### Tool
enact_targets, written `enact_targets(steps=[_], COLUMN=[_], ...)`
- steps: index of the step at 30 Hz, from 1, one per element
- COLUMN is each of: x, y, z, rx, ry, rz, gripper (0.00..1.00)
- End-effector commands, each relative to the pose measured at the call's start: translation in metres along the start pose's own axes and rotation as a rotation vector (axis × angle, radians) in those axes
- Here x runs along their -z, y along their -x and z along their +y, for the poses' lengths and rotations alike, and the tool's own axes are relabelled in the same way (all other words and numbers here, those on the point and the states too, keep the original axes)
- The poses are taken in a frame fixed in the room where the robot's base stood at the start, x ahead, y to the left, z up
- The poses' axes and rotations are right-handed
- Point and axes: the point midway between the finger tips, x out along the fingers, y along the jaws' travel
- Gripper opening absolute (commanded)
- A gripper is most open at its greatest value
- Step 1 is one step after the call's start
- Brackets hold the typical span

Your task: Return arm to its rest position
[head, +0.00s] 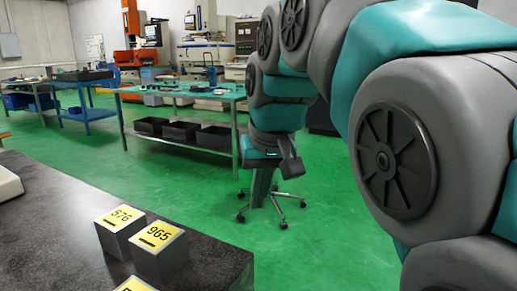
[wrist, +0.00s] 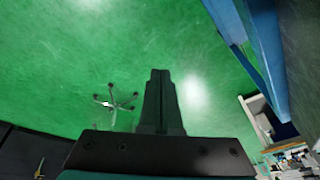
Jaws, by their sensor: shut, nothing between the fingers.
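My arm, grey and teal, fills the right half of the head view and reaches forward and down. My gripper (head: 291,170) hangs in free air over the green floor, well beyond the dark bench. In the wrist view my gripper (wrist: 160,74) has its two dark fingers together, with nothing visible between them. No object touches the gripper.
Grey blocks with yellow labels, 576 (head: 118,230) and 965 (head: 158,250), stand on the dark speckled bench (head: 55,215); a third is cut off. A wheeled chair base (head: 272,205) stands on the floor. A worktable (head: 180,97) with black bins is behind.

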Motion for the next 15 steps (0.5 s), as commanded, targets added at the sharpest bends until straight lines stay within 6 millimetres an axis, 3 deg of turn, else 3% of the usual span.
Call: enact_targets(steps=[6, 15], x=[-0.072, -0.193], y=[-0.045, -0.106], z=[0.050, 0.093], rx=[-0.036, -0.074], ry=[-0.103, -0.198], rz=[-0.111, -0.272], gripper=[0.00, 0.00])
